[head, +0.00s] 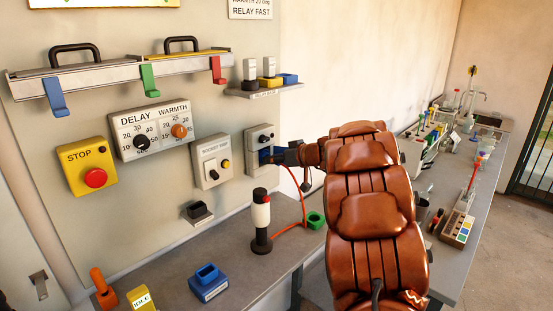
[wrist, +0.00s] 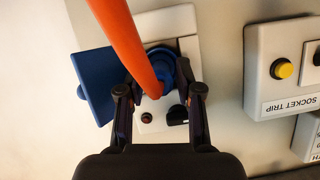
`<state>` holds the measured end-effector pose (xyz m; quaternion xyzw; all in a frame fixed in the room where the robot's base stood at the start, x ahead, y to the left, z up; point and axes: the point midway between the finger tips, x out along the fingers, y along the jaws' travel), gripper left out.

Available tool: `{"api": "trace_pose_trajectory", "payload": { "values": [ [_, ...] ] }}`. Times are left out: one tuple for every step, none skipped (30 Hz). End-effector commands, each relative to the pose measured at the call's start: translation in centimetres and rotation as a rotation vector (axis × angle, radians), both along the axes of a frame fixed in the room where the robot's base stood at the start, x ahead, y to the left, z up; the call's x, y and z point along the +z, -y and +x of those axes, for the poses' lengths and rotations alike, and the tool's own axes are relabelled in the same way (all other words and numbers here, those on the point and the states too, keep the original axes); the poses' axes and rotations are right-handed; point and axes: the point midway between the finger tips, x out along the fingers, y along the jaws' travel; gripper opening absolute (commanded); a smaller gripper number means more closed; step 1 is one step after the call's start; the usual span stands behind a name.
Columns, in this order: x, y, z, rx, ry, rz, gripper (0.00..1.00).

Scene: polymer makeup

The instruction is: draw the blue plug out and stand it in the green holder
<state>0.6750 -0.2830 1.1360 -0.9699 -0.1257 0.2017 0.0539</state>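The blue plug (wrist: 183,75), with its thick orange cable (wrist: 128,42), sits at the wall socket box (wrist: 183,20), with a blue flap (wrist: 98,85) beside it. My gripper (wrist: 160,92) has one finger on each side of the plug. The cable hides part of the plug, so I cannot tell whether both fingers press on it. In the head view my gripper (head: 283,157) is at the socket box (head: 260,140), and the cable (head: 303,200) hangs down to the bench. The green holder (head: 315,220) stands on the bench below, near its right edge, with its opening upward.
A black, white and red cylinder (head: 261,215) stands left of the green holder. A blue holder (head: 208,283) is nearer on the bench (head: 165,265). A socket trip box (head: 211,162) is left of the socket. My arm covers the area right of the green holder.

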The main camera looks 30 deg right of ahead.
Motion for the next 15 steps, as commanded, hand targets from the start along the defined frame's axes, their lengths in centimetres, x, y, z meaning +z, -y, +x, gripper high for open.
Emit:
{"api": "trace_pose_trajectory", "payload": {
  "values": [
    [-0.01,-0.01,-0.01,0.0,0.0,0.0,0.35],
    [-0.01,-0.01,-0.01,0.0,0.0,0.0,0.32],
    [-0.01,-0.01,-0.01,0.0,0.0,0.0,0.28],
    [-0.01,-0.01,-0.01,0.0,0.0,0.0,0.25],
    [-0.01,-0.01,-0.01,0.0,0.0,0.0,0.21],
    [-0.01,-0.01,-0.01,0.0,0.0,0.0,0.17],
    [0.0,-0.01,0.0,0.0,0.0,0.0,0.14],
    [-0.01,-0.01,-0.01,0.0,0.0,0.0,0.11],
    [0.0,-0.01,-0.02,0.0,0.0,0.0,0.07],
    [0.01,-0.01,-0.01,0.0,0.0,0.0,0.04],
    [0.0,-0.01,-0.02,0.0,0.0,0.0,0.01],
    [-0.01,0.0,-0.01,0.0,0.0,0.0,0.0],
    [0.0,-0.01,-0.02,0.0,0.0,0.0,0.0],
    [-0.01,0.0,-0.01,0.0,0.0,0.0,0.0],
    [0.0,-0.01,-0.02,0.0,0.0,0.0,0.0]
  ]
}}
